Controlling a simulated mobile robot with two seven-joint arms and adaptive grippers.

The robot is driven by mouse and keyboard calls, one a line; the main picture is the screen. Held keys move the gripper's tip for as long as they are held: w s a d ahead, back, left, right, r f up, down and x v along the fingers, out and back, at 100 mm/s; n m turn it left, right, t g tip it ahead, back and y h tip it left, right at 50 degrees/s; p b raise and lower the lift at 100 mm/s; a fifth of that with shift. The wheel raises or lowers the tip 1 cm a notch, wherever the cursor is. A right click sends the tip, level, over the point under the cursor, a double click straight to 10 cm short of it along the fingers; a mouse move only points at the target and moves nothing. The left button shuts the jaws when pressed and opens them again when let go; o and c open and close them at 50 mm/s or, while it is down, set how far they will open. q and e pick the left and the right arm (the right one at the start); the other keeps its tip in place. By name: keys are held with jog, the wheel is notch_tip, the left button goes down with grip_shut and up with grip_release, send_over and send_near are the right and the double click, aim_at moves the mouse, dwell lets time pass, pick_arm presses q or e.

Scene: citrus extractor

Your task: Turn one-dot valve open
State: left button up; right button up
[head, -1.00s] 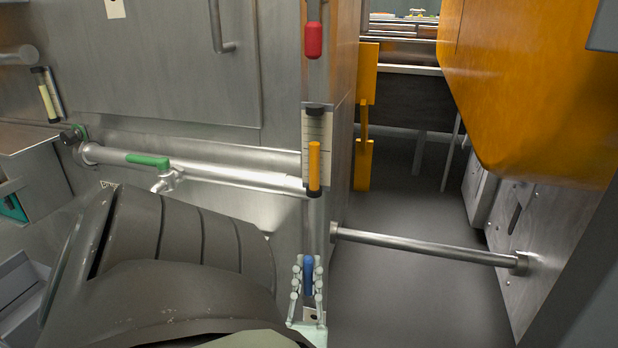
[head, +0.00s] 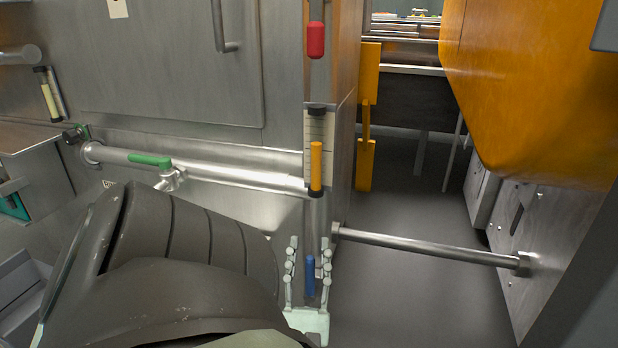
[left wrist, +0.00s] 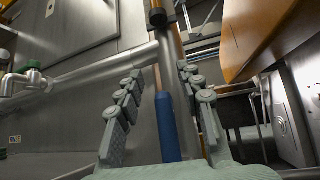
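A blue handle (head: 310,276) stands upright low on the steel post, and it fills the middle of the left wrist view (left wrist: 167,128). My left gripper (head: 309,243) is open, with one finger on each side of the blue handle. In the left wrist view (left wrist: 160,72) gaps show between the handle and both fingers. A green-handled valve (head: 150,160) sits on the horizontal pipe to the left, its lever along the pipe. No dot marking can be made out on either handle. My right gripper is not in view.
Above the blue handle are a yellow rod (head: 316,166) and a red handle (head: 315,40) on the same post. A horizontal steel bar (head: 430,247) crosses to the right. A large orange housing (head: 535,90) hangs at upper right. The floor (head: 395,305) right of the post is clear.

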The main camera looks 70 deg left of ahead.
pick_arm(q)
notch_tip(320, 180, up, 6)
jog(key=shift+f, duration=0.2)
dwell(0.6)
